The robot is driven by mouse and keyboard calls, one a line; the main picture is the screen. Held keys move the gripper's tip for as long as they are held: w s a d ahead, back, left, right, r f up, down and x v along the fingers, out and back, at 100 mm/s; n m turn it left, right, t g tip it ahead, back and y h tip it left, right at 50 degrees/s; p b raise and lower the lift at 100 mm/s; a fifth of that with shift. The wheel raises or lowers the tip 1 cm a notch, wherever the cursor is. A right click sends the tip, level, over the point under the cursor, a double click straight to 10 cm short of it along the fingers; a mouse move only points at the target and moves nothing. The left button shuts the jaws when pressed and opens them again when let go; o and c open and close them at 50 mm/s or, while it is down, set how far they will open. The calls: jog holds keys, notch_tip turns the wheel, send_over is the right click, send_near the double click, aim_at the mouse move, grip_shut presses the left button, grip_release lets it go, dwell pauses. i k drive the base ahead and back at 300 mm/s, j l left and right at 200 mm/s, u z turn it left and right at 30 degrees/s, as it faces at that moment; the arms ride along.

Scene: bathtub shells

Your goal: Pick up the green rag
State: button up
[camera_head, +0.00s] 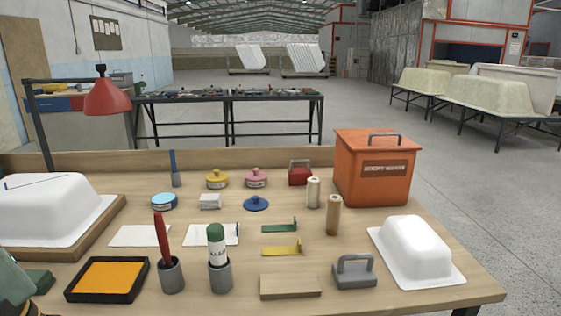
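A dark green folded cloth, which looks like the green rag (39,281), lies on the wooden workbench (225,295) at the far left front. It is left of a black tray with an orange inside (110,278) and in front of a white tub shell model on a wooden base (50,212). A dark teal-green object cut off by the left picture edge partly hides the cloth's left side; I cannot tell what it is. My gripper does not show in this view.
A grey cup with a red-handled tool (171,274) and another with a green-capped bottle (219,272) stand right of the tray. A red lamp (107,97) overhangs the back left. An orange box (374,168) and white tub model (414,250) stand at right.

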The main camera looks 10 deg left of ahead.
aim_at(44, 279)
jog(key=u, duration=1.55)
